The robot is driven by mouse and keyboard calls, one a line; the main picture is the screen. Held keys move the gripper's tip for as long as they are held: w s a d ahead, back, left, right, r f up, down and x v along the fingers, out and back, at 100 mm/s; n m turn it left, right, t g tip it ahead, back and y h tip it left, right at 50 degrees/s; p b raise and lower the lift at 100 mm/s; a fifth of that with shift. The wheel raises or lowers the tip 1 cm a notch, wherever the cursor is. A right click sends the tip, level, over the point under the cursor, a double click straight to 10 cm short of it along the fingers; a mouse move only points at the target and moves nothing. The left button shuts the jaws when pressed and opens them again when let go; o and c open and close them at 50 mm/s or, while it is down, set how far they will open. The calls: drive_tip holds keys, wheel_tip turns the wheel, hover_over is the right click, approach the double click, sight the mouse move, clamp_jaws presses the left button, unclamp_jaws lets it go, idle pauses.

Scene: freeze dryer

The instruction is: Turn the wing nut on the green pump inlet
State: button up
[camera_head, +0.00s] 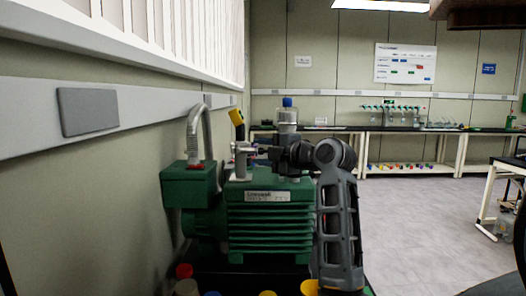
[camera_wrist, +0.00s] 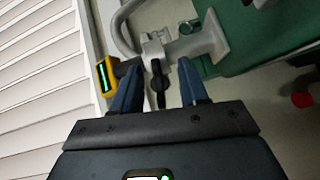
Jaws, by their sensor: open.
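The green pump (camera_head: 270,225) stands in the lower middle of the head view, with a grey metal inlet fitting on top. In the wrist view, the pump's green body (camera_wrist: 262,38) fills the upper right and the grey inlet fitting (camera_wrist: 205,42) extends left from it. A dark wing nut (camera_wrist: 160,84) sits at the clamp on this fitting. My gripper (camera_wrist: 160,72) is open, with one blue finger on each side of the wing nut and visible gaps. In the head view my gripper (camera_head: 262,150) is small beside the inlet, and the wing nut cannot be made out.
A yellow gauge (camera_wrist: 106,76) stands close to the left finger; it also shows in the head view (camera_head: 237,119). A grey hose (camera_head: 205,125) arches over a green box (camera_head: 188,187) beside the wall. Colored caps lie in front of the pump. Open floor lies at right.

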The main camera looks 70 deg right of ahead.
clamp_jaws()
idle(0.3)
drive_tip(key=shift+p, duration=0.35)
